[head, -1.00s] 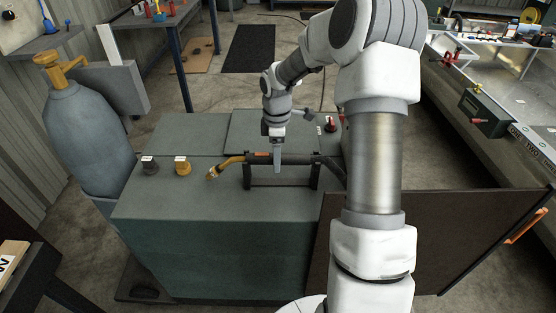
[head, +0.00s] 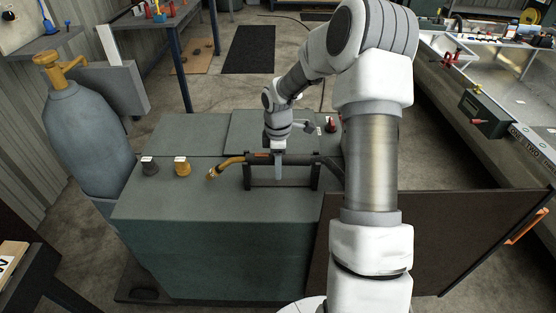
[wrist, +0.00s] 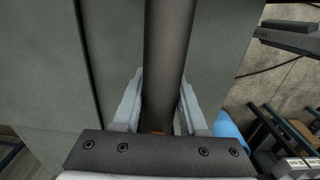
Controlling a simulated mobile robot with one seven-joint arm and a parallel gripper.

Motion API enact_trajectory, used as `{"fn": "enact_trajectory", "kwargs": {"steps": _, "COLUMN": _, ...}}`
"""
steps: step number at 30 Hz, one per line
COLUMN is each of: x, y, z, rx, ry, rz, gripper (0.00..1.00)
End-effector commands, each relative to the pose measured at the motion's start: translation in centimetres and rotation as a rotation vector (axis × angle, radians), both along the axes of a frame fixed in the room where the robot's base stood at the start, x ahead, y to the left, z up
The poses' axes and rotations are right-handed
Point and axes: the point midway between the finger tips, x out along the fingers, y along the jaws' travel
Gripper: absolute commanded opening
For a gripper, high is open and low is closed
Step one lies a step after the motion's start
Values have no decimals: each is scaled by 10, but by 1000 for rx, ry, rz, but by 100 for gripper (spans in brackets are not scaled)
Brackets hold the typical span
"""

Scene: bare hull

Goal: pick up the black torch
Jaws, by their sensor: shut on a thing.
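The black torch (head: 302,160) lies across a dark rack (head: 247,181) on top of the green cabinet, its brass-coloured neck and nozzle (head: 230,161) pointing left. In the wrist view its black handle (wrist: 168,50) runs down between my two fingers. My gripper (head: 278,172) points straight down over the middle of the handle. In the wrist view my gripper (wrist: 160,108) has one grey finger on each side of the handle and is shut on it. The torch still sits at rack height. The exact contact of the far finger is hidden in the head view.
A black knob (head: 150,167) and a yellow knob (head: 183,167) stand left of the nozzle on the green cabinet (head: 190,220). A red-and-black knob (head: 331,124) stands behind at right. A grey gas cylinder (head: 82,130) is on the left. A dark panel (head: 430,240) stands front right.

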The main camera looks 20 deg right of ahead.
Motion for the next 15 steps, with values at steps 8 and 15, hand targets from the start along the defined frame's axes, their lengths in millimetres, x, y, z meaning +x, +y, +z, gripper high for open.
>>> {"fn": "enact_trajectory", "kwargs": {"steps": 8, "x": 1, "y": 0, "z": 1, "rx": -1, "ry": -2, "rz": 0, "gripper": 0}}
{"fn": "enact_trajectory", "kwargs": {"steps": 15, "x": 1, "y": 0, "z": 3, "rx": 0, "ry": -3, "rz": 0, "gripper": 0}}
